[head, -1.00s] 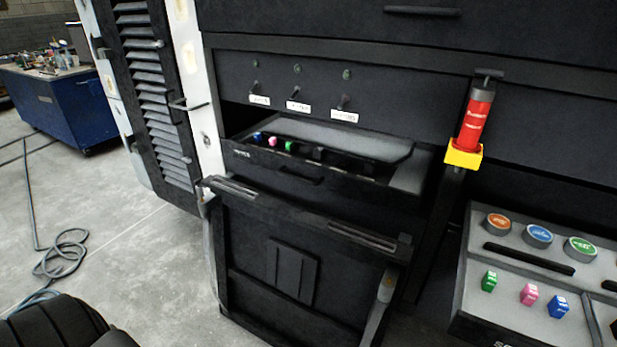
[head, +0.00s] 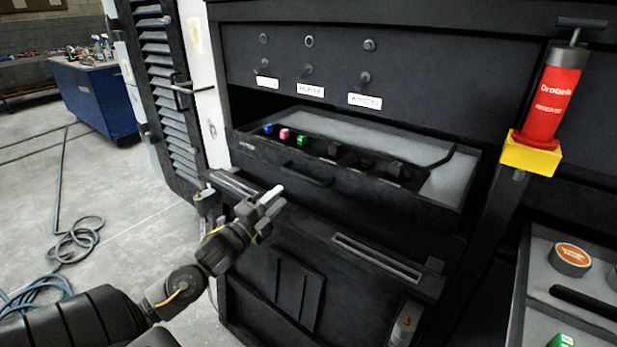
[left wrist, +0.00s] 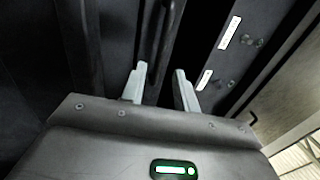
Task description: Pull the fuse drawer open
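The black fuse drawer (head: 262,149) sits partly out of the cabinet below the row of switches. Blue, pink and green fuses and several dark pieces line its inside, and a grey lining shows behind them. Its dark bar handle (head: 307,176) is on the front face. My left gripper (head: 276,198) is in front of the drawer, a little left of and below the handle in the head view. In the left wrist view its two pale fingers (left wrist: 160,74) are apart with nothing gripped; a dark bar shows beyond them. My right gripper is not in view.
A lowered black flap (head: 375,257) with slotted strips lies below the drawer. A grey tray with a round orange-topped can (head: 571,258) is at the lower right. A coiled hose (head: 75,240) lies on the floor.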

